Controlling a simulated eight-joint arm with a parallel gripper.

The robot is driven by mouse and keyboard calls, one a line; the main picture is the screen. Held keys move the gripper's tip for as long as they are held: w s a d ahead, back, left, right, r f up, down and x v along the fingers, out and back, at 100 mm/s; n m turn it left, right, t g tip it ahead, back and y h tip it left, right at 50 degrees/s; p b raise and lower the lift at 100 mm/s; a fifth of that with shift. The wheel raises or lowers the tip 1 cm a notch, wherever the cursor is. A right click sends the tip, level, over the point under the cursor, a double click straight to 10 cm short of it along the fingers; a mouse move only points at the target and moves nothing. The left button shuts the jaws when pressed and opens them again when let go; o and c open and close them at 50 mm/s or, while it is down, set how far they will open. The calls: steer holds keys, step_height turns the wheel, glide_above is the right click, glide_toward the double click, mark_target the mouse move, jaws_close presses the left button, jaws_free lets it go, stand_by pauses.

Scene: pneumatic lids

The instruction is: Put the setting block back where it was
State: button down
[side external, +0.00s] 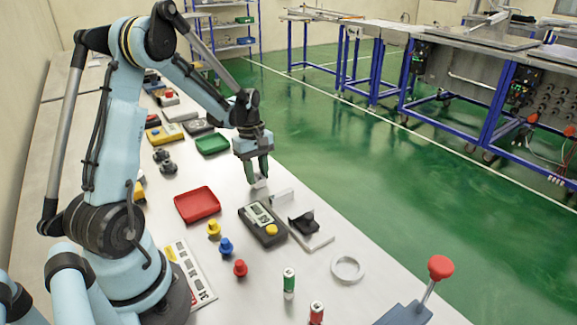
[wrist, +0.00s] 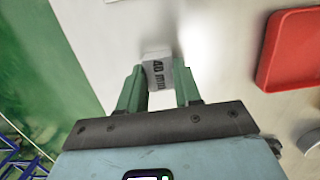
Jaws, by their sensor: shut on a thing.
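The setting block (wrist: 157,72) is a small pale grey block with "40 mm" printed on it. In the wrist view it sits between the green fingertips of my gripper (wrist: 156,84), which is shut on it. In the side external view my gripper (side external: 257,172) points down over the table near its far edge, with the pale block (side external: 261,183) at the fingertips. I cannot tell whether the block touches the table.
A red tray (side external: 197,205), a green tray (side external: 212,143) and a dark device with a display (side external: 262,222) are nearby. A white angled piece (side external: 283,198) and a plate with a black part (side external: 307,230) stand to the right. Several coloured knobs and a metal ring (side external: 347,268) are nearer the camera.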

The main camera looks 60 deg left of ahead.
steer(key=c, duration=0.8)
jaws_free()
steer(key=shift+f, duration=0.1)
step_height(320, 180, up, 11)
steer(key=a, duration=0.1)
steer(key=s+d+m+t, duration=0.2)
steer(key=d+m, duration=0.4)
steer(key=d, duration=0.1)
steer(key=s+d+r+m+t+y, duration=0.1)
steer(key=d+m+t, duration=0.1)
steer(key=d+m, duration=0.4)
steer(key=s+d+r+m+t, duration=0.1)
steer(key=s+d+m+t, duration=0.1)
steer(key=d+m, duration=0.4)
steer(key=shift+s+d+t, duration=0.15)
steer(key=shift+d+t, duration=0.15)
steer(key=shift+d, duration=0.45)
steer(key=shift+s+d+t, duration=0.15)
steer(key=shift+d+t, duration=0.15)
steer(key=shift+d, duration=0.4)
